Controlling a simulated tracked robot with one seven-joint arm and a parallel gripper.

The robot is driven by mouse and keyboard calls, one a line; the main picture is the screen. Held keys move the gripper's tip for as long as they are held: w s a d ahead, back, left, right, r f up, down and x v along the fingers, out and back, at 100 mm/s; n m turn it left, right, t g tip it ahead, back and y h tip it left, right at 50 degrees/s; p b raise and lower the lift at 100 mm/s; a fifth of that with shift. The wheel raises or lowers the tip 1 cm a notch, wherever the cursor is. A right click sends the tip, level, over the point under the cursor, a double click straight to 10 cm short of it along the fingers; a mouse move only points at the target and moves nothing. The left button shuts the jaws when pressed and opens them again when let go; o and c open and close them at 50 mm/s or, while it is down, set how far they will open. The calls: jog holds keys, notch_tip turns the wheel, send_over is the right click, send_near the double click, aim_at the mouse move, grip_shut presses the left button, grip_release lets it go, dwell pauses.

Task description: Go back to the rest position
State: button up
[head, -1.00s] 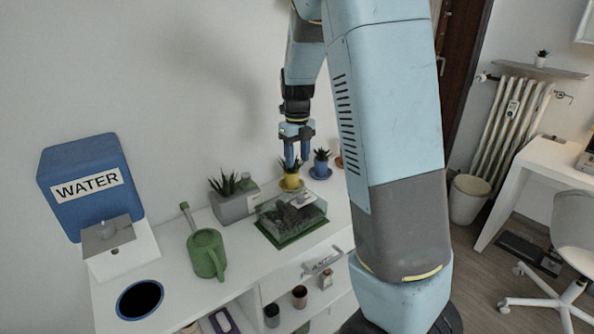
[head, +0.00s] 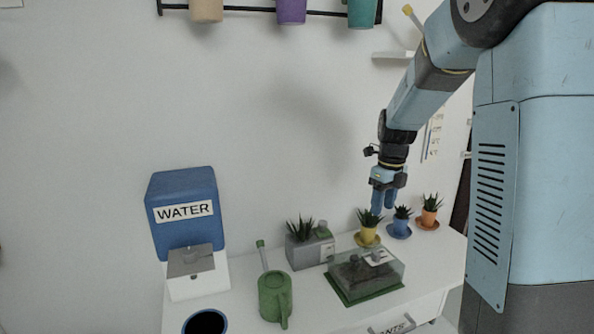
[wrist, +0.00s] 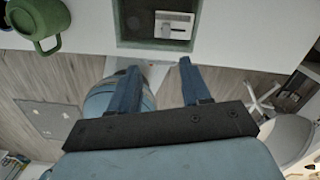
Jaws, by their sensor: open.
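My gripper (head: 383,200) is in the air above the right part of the white shelf desk, near the yellow potted plant (head: 368,228). In the wrist view the two blue fingers (wrist: 158,82) are apart with nothing between them. That view also shows the edge of the white desk (wrist: 88,30), with the floor beyond it between the fingers. The gripper touches nothing that I can see.
A blue water dispenser (head: 184,222), a green watering can (head: 275,297), a grey planter (head: 308,252) and a clear terrarium (head: 366,275) stand on the desk. Blue (head: 401,222) and orange (head: 429,213) potted plants stand at right. Coloured pots (head: 291,10) hang above. The wall area left of my arm is clear.

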jog(key=s+a+r+n+t, duration=0.1)
jog(key=s+r+n, duration=0.2)
jog(key=s+n, duration=0.6)
jog(key=s+r+n+t, duration=0.2)
jog(key=s+r+n, duration=0.2)
jog(key=s+n, duration=0.5)
jog(key=s+a+r+n+t, duration=0.1)
jog(key=s+r+n+t, duration=0.1)
jog(key=s+n, duration=0.6)
jog(key=r+n, duration=0.1)
jog(key=n, duration=0.2)
jog(key=shift+s+a+r, duration=0.35)
jog(key=shift+s+r, duration=0.05)
